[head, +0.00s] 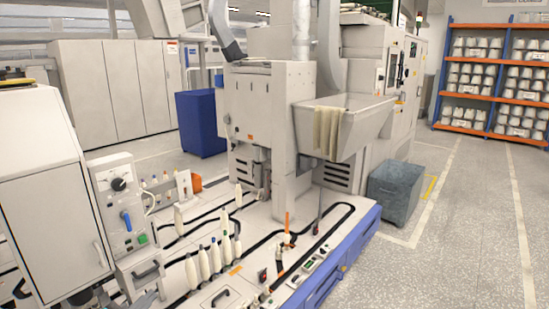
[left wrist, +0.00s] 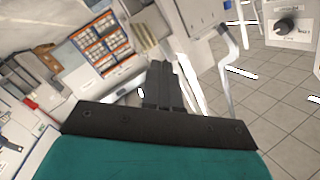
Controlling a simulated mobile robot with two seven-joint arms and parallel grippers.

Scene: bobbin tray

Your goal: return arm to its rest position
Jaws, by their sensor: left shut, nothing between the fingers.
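My left gripper (left wrist: 163,68) shows in the left wrist view, its two dark fingers together with nothing between them. It points away from the camera into open air and touches nothing that I can see. In the head view I cannot make it out clearly. My right gripper is in neither view. In the head view, several white bobbins (head: 203,263) stand upright on the pale machine bed (head: 180,255) with its black curved tracks.
A control box (head: 123,205) with knobs stands at the left of the bed. A grey machine (head: 265,110) with a hopper (head: 345,125) rises behind. A blue bin (head: 201,123), a grey bin (head: 396,190) and orange shelving (head: 490,85) stand farther off. The floor at right is clear.

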